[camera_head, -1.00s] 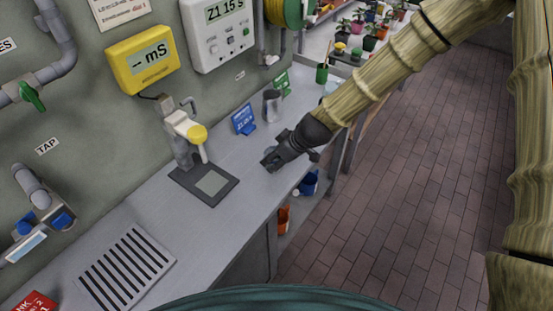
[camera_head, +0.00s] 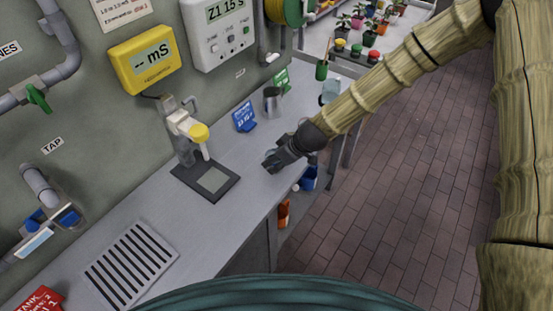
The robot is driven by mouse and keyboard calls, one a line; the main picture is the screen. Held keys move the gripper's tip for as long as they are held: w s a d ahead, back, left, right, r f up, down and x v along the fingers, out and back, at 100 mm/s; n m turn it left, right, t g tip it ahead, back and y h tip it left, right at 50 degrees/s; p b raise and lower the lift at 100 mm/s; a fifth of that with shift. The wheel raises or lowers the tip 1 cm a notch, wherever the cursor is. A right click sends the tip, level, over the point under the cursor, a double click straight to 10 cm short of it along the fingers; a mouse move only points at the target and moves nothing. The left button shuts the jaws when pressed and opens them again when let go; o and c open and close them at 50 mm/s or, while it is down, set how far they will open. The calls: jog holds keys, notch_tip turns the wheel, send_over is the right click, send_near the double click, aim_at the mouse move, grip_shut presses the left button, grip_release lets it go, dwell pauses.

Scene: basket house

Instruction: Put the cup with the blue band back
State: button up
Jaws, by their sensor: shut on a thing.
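My gripper (camera_head: 270,163) is low over the grey counter (camera_head: 225,222), right of the dosing stand. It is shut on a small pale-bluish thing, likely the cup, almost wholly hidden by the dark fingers. I cannot make out a blue band on it, nor tell whether it touches the counter. A blue sign (camera_head: 243,117) stands on the counter behind the gripper, with a grey metal pitcher (camera_head: 272,101) further back.
A slotted drain grate (camera_head: 130,264) is nearer. A clear jug (camera_head: 329,92) and a green pot (camera_head: 321,70) are at the far end. Counter between pad and grate is clear.

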jog(key=shift+f, duration=0.15)
jog(key=o, duration=1.2)
jog(key=shift+c, duration=0.2)
jog(key=shift+r, duration=0.2)
jog(key=b+v, duration=0.3)
jog(key=v, duration=0.9)
jog(key=shift+f, duration=0.1)
